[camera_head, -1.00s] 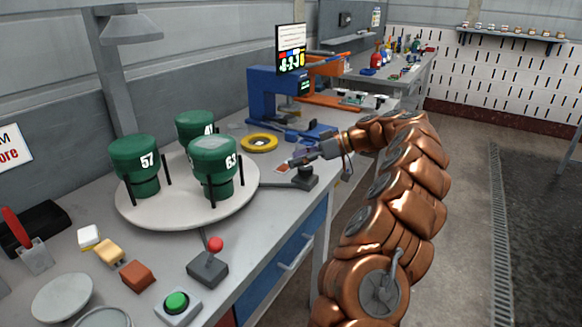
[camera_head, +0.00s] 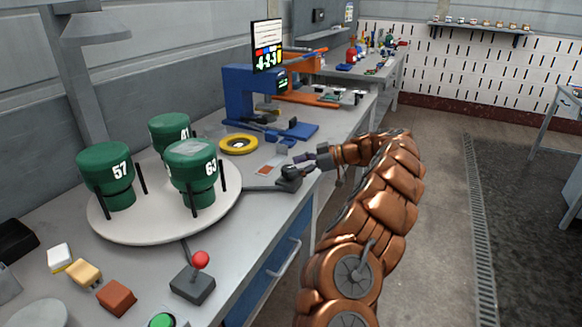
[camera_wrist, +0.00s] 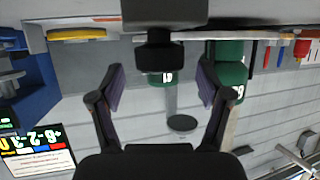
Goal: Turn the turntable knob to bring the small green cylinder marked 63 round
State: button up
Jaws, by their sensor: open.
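The small green cylinder marked 63 (camera_head: 198,182) stands upright at the front right of the round white turntable (camera_head: 128,226). It also shows in part in the upside-down wrist view (camera_wrist: 228,79). Green cylinders marked 57 (camera_head: 107,182) and 41 (camera_head: 166,130) share the turntable. The dark knob (camera_head: 291,171) is on a small base right of the turntable. In the wrist view the knob (camera_wrist: 160,53) appears between my open fingers. My gripper (camera_head: 305,159) is beside it in the head view; contact cannot be told. The fingers (camera_wrist: 160,68) hold nothing visible.
A red-topped joystick (camera_head: 194,280), a green button (camera_head: 162,320) and small coloured blocks (camera_head: 115,297) are at the bench front. A yellow ring (camera_head: 238,144) and a blue machine (camera_head: 240,93) stand behind the knob. The floor right of my arm is clear.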

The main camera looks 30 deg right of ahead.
jog(key=shift+x, duration=1.45)
